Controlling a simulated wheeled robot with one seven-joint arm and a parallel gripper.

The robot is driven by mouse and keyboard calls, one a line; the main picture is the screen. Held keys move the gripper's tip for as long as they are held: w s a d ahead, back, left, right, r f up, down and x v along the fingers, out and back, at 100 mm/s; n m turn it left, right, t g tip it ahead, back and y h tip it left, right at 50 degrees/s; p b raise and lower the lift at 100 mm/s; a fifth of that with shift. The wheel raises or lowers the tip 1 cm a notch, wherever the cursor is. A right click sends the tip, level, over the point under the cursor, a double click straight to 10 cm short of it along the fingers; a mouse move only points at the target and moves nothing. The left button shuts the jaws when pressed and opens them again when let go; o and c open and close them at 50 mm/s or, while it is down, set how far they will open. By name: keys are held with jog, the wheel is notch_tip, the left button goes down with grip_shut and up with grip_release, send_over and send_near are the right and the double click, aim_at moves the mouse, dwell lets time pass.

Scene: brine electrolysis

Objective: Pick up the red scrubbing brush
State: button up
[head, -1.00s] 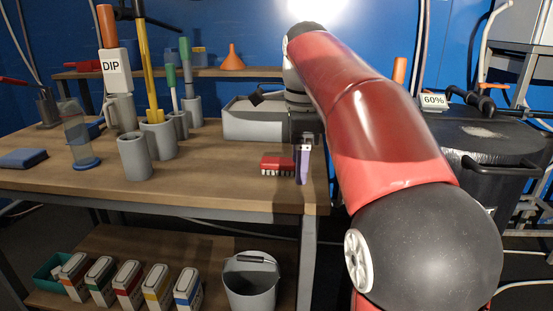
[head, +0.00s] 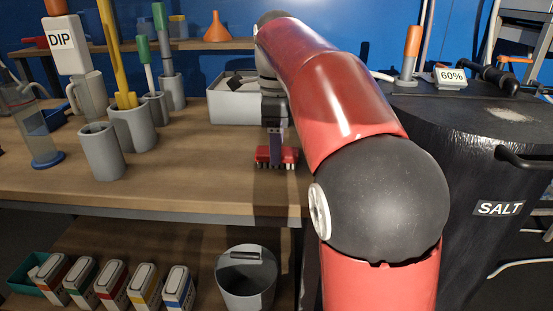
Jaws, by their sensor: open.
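The brush's red ends show on both sides of the finger. The gripper is open. I cannot tell whether the fingers touch the brush, and the far finger is hidden.
A grey bin (head: 232,105) stands just behind the gripper. A black salt drum (head: 465,180) stands to the right. The table front (head: 180,190) is clear.

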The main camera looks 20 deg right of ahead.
notch_tip(320, 180, down, 2)
jog(key=shift+f, duration=0.15)
jog(key=c, duration=1.1)
jog(key=shift+r, duration=0.2)
notch_tip(320, 180, up, 10)
jog(key=shift+f+p, duration=0.15)
jog(key=shift+p, duration=0.7)
